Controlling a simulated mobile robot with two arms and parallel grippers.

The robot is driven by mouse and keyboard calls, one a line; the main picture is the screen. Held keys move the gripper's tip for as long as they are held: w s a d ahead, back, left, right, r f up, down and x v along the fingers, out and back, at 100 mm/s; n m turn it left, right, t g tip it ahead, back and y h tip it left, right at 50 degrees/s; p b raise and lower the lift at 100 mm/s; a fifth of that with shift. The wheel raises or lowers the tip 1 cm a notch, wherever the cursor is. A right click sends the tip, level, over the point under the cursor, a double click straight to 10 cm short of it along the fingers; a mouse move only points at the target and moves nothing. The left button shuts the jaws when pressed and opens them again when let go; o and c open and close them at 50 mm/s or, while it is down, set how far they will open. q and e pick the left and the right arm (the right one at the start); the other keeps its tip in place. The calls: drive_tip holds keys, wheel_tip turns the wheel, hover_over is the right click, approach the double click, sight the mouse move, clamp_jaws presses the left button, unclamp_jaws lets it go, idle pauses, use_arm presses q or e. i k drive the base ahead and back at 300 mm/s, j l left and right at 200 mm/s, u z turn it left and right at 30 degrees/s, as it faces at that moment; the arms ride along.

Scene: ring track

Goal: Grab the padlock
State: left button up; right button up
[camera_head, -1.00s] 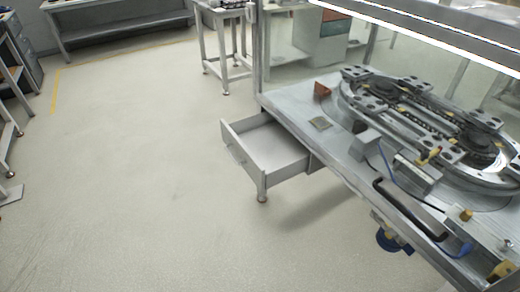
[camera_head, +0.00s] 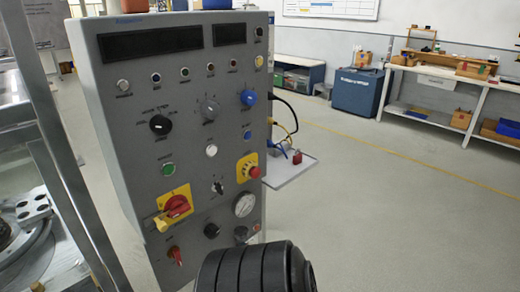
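A small red object that looks like a padlock (camera_head: 297,157) sits on a light side shelf (camera_head: 287,170) at the right of a grey control cabinet. It is too small to make out its details. A small yellow piece (camera_head: 162,222), whose kind I cannot tell, is beside the red rotary switch (camera_head: 176,207) low on the cabinet front. Neither of my grippers is in view. A black ribbed rounded part at the bottom centre hides the floor there.
The grey control cabinet (camera_head: 130,130) with knobs, buttons and a gauge fills the left centre. The ring track table (camera_head: 50,270) is at the left edge. Open floor (camera_head: 400,220) lies to the right. A blue bin (camera_head: 358,92) and workbenches stand behind.

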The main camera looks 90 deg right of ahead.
sight(297, 158)
drive_tip(key=z, duration=3.05)
drive_tip(key=i+l+u, duration=0.1)
drive_tip(key=u, duration=0.7)
drive_tip(key=i+l+u, duration=0.2)
drive_tip(key=l, duration=0.15)
drive_tip(key=i+l+u, duration=0.2)
drive_tip(key=l, duration=0.2)
drive_tip(key=l+u, duration=0.2)
drive_tip(key=l, duration=0.15)
drive_tip(key=i+l+u, duration=0.2)
drive_tip(key=l, duration=0.25)
